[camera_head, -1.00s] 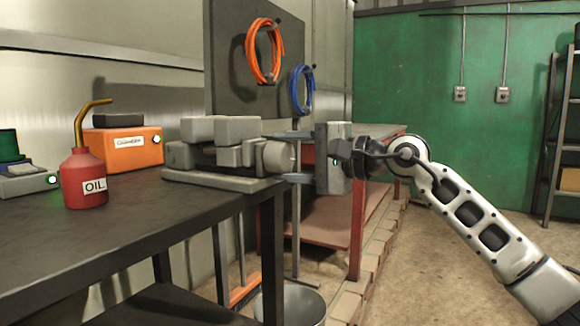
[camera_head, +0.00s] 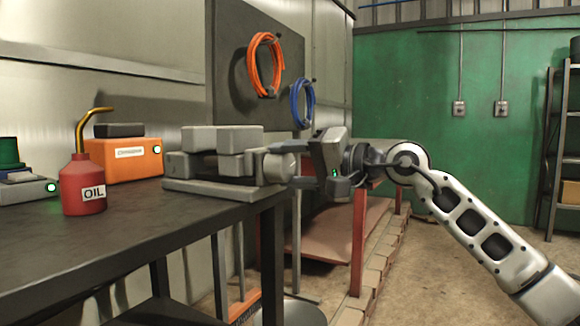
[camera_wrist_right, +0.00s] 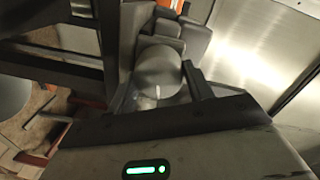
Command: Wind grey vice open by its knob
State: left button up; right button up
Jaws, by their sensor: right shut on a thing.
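The grey vice (camera_head: 222,163) sits on the dark workbench near its right end, its stacked blocky jaws above a flat base. Its round knob (camera_head: 276,165) is at the vice's right end, facing my right arm. My right gripper (camera_head: 290,165) reaches in from the right and is shut on the knob, its body tilted. In the right wrist view, the knob (camera_wrist_right: 159,73) shows as a grey rounded cylinder with a pale mark, a finger close on its right side. The vice (camera_wrist_right: 165,28) lies behind it. My left gripper is not in view.
On the bench (camera_head: 130,240) stand a red oil can (camera_head: 82,187) and an orange box (camera_head: 128,158). Orange (camera_head: 264,65) and blue (camera_head: 302,97) hoses hang on a dark board behind. A red-legged table is beyond, and a bucket stands below.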

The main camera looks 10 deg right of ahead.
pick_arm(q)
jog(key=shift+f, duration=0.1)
pick_arm(e)
jog(key=o, duration=1)
pick_arm(q)
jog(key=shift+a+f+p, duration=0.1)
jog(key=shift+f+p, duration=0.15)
jog(key=shift+p, duration=0.3)
pick_arm(e)
jog(key=v, duration=1.6)
